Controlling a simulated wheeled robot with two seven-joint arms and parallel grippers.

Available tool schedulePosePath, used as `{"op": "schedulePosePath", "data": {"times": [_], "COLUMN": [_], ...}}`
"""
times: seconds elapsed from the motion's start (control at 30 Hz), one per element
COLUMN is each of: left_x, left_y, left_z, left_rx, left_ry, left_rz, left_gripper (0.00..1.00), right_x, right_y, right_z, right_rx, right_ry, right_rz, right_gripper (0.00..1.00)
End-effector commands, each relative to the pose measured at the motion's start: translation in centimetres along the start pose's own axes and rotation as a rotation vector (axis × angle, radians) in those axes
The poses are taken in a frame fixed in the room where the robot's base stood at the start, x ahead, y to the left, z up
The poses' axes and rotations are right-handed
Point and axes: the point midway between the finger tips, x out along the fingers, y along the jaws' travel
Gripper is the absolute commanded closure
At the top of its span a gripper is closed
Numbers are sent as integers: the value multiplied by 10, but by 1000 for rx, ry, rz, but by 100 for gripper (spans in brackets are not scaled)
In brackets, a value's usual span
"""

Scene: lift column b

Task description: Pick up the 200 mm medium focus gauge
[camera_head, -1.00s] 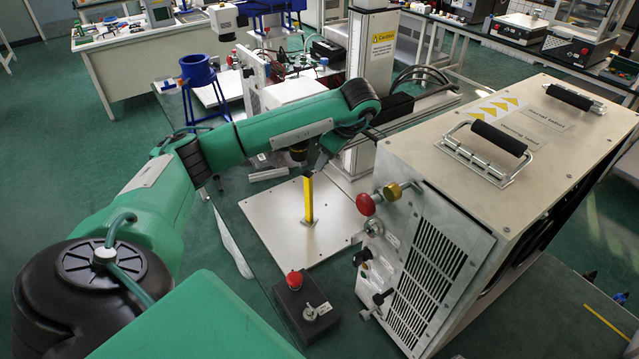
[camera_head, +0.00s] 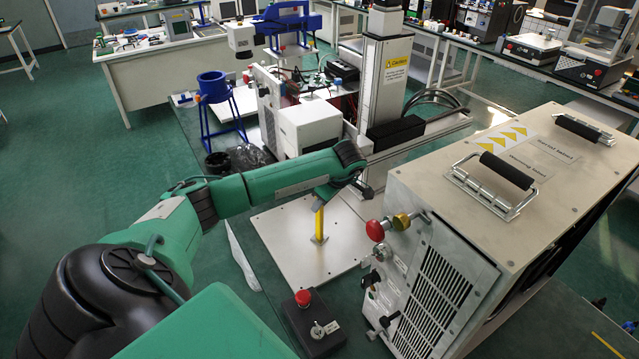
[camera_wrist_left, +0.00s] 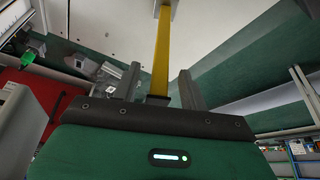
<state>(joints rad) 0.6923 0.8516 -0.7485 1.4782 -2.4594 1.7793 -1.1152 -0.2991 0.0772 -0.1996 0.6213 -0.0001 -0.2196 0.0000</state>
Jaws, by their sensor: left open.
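The yellow focus gauge (camera_head: 319,224) stands upright on a pale plate (camera_head: 288,238) in the head view, with its upper part hidden by my left arm's end. In the left wrist view the gauge (camera_wrist_left: 161,50) runs as a yellow bar from its small foot at the top down between my fingers. My left gripper (camera_wrist_left: 158,86) is open, with one finger on each side of the gauge. A gap shows on both sides, so it is not gripped. In the head view my left gripper (camera_head: 322,193) is over the gauge's top, its fingers hard to make out. My right gripper is not in view.
A large beige machine (camera_head: 450,190) with red and brass knobs stands right of the plate. A box with a red button (camera_head: 304,299) sits in front. Behind are a column with a caution label (camera_head: 386,75), a white box (camera_head: 310,125) and a blue ring stand (camera_head: 214,88).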

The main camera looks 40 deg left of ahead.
Motion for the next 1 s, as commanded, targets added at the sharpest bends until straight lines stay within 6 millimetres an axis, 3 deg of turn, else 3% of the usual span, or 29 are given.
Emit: {"op": "schedulePosePath", "data": {"times": [0.17, 0.4, 0.63, 1.0], "left_x": [18, 20, 20, 19], "left_y": [-1, 0, 0, 0], "left_z": [1, 1, 1, 0], "left_rx": [1, 1, 1, 0], "left_ry": [-1, -1, 0, 0], "left_rz": [-1, 1, 0, 2], "left_gripper": [56, 56, 100, 100], "right_x": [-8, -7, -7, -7], "right_y": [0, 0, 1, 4], "right_z": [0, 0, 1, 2], "right_rx": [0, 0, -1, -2], "right_ry": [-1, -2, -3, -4], "right_rz": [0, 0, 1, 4], "right_gripper": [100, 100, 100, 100]}}
